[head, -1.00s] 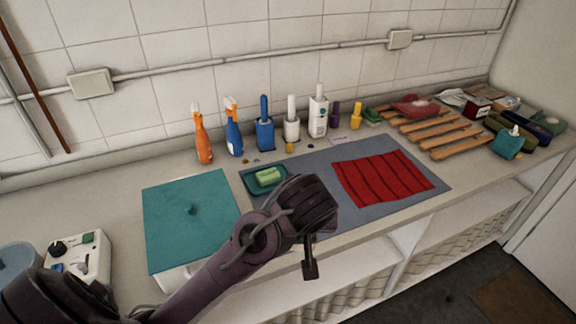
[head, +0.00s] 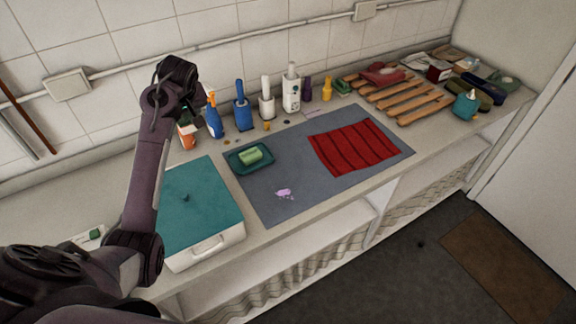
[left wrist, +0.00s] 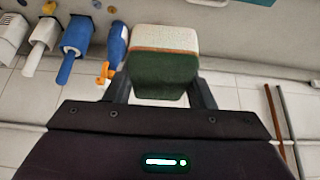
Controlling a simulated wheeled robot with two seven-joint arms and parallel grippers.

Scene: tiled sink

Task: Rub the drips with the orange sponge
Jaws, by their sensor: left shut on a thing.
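A lilac splash of drips (head: 284,194) lies on the grey mat (head: 330,190), well right of and nearer than the gripper. My right gripper is out of view.
A green soap block (head: 251,155) sits in a teal dish (head: 236,167). A red ribbed cloth (head: 352,146) lies on the mat. A blue spray bottle (head: 214,122) and several other bottles line the back. A teal-lidded box (head: 200,195) stands left; a wooden rack (head: 400,98) stands right.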

